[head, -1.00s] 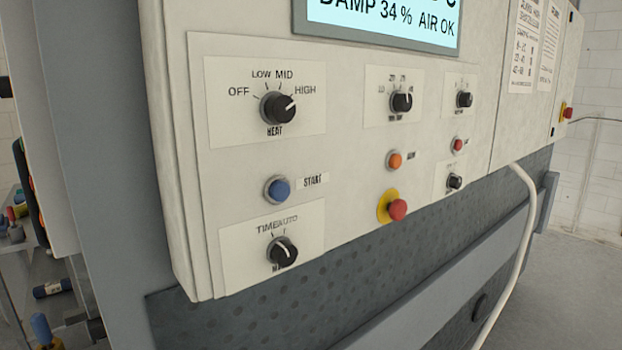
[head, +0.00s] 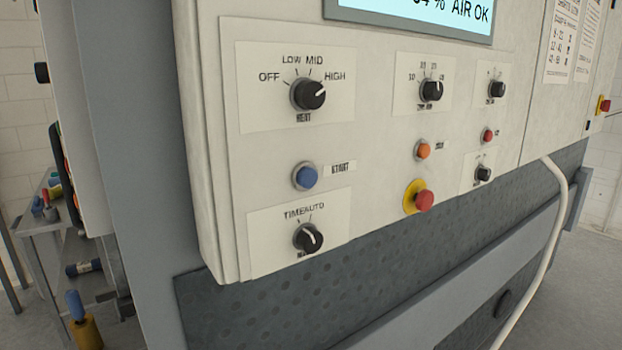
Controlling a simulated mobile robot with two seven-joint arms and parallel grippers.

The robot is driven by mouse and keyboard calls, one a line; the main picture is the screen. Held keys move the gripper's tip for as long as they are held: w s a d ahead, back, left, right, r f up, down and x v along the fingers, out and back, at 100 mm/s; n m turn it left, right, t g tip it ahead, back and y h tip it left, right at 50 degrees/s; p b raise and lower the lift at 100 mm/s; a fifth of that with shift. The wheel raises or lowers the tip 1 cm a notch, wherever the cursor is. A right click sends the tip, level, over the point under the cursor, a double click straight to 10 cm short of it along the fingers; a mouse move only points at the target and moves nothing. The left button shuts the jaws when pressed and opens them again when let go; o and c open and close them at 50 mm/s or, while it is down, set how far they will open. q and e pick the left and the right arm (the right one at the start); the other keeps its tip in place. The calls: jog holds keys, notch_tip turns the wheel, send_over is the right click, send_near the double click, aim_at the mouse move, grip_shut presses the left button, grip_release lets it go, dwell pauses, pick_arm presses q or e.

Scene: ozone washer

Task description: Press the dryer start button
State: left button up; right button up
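The blue start button (head: 306,176) sits on the light control panel (head: 375,150), with a label reading START (head: 341,168) to its right. It is below the heat knob (head: 308,94), which points toward HIGH, and above the time/auto knob (head: 308,238). Neither of my grippers shows in the head view, and nothing touches the button.
A red mushroom button on a yellow ring (head: 422,200) and an orange button (head: 422,149) are right of the start button. A white hose (head: 556,235) hangs at the right. A grey rack (head: 58,232) with bottles stands at the left. Open floor shows at the lower right.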

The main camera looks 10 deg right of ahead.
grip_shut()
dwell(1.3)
